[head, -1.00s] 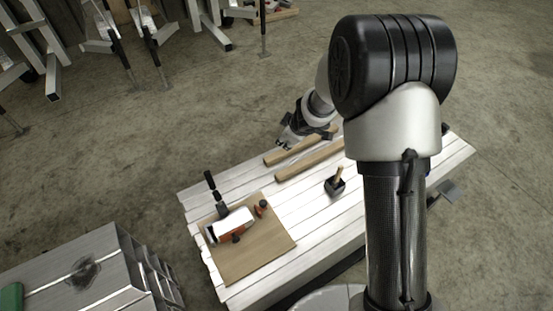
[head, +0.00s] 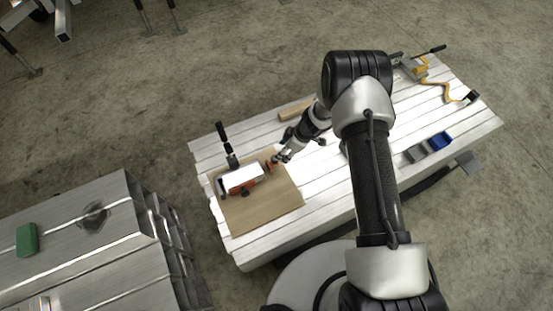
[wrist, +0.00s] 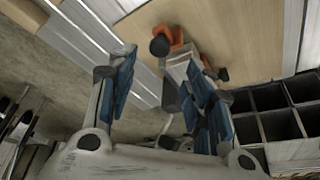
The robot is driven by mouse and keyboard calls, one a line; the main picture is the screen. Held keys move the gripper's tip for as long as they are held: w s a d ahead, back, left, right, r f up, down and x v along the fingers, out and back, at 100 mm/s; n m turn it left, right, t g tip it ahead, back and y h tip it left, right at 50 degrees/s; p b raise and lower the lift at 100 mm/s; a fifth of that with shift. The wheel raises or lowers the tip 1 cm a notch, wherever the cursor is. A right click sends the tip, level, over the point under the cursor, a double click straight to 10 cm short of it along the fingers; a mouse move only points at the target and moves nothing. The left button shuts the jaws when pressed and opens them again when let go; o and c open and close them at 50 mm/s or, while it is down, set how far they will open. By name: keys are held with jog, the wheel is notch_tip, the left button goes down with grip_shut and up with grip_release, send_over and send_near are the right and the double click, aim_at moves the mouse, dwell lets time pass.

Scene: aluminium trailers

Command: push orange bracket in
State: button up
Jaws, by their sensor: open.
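A wooden board (head: 262,209) lies on the slatted white table. My gripper (head: 282,157) is low over the board, close to this bracket. In the wrist view, my gripper (wrist: 160,66) has its blue-padded fingers apart. An orange piece (wrist: 178,38) with a black knob shows beyond them; contact is unclear.
A wooden bar (head: 296,110) lies behind my gripper. Blue and grey bins (head: 428,147) and a yellow tool (head: 440,90) are at the table's right. A metal trailer with a green object (head: 27,240) stands at left. A black compartment crate (wrist: 268,110) shows in the wrist view.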

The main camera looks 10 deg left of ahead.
jog(key=b+x, duration=0.2)
jog(key=x, duration=0.6)
jog(key=shift+a+f+b, duration=0.1)
jog(key=shift+f+b, duration=0.15)
jog(key=shift+b, duration=0.1)
jog(key=shift+c, duration=0.6)
grip_shut()
